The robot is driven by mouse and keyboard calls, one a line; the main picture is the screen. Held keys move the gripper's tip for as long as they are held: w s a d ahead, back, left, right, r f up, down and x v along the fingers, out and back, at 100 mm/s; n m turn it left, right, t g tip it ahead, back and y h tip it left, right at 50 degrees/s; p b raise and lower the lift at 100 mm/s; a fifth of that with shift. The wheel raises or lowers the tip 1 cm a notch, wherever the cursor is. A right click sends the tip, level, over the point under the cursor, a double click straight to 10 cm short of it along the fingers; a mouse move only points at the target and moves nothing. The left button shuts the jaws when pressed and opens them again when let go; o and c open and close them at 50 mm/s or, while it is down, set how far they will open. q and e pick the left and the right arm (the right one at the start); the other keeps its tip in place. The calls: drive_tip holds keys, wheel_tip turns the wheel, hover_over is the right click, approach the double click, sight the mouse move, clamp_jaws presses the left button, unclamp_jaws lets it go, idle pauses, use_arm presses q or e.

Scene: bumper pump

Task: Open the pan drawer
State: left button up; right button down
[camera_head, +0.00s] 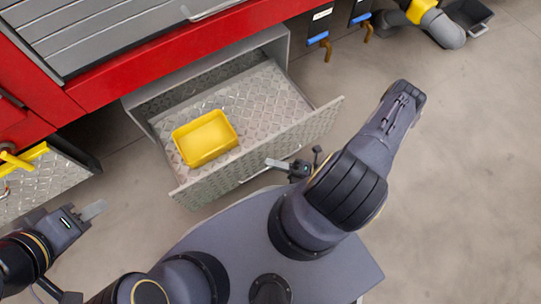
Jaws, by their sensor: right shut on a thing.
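The pan drawer (315,125) is a grey metal drawer with a diamond-plate floor, pulled well out from under the red cabinet in the head view. A yellow tray (205,138) lies inside it on the floor. My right gripper (277,163) is at the drawer's front face and is shut on the drawer handle (252,176), most of which my gripper and arm hide. My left gripper (93,210) is apart from the drawer, at the lower left over the floor. Its fingers show edge-on, so its opening is unclear.
The red cabinet (200,48) with grey panels stands above the drawer. Another diamond-plate part (48,185) with a yellow edge is at the left. Blue-handled valves (318,38) and a grey pipe (444,30) are at the top right. The concrete floor on the right is clear.

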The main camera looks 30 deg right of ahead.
drive_tip(key=shift+s, duration=0.35)
drive_tip(key=c, duration=1.4)
unclamp_jaws()
drive_tip(key=v, duration=0.8)
drive_tip(key=shift+p, duration=0.45)
